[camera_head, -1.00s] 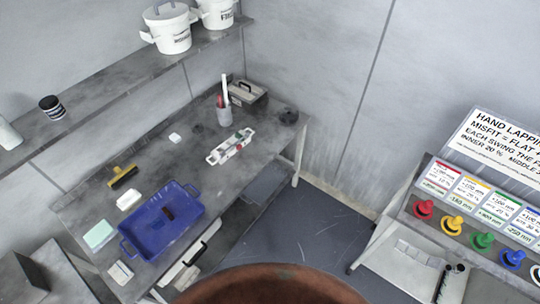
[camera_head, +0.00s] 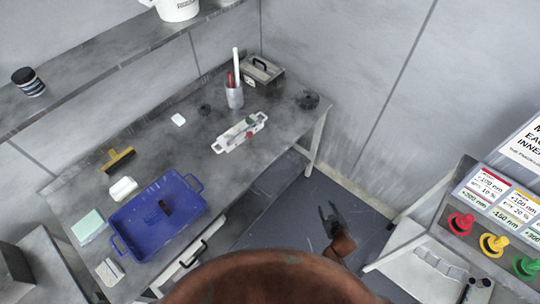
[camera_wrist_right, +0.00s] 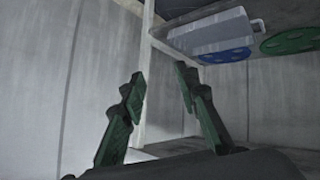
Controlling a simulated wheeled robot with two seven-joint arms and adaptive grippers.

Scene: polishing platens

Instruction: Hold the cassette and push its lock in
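My left gripper is not in view.
On the bench (camera_head: 190,155) stand a blue tray (camera_head: 130,222), a yellow-handled brush (camera_head: 117,158), a grey cup with sticks (camera_head: 234,97) and a handled box (camera_head: 262,71). A sloped stand with coloured knobs (camera_head: 461,222) is at right. A white leg (camera_wrist_right: 146,60) shows close ahead in the wrist view.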

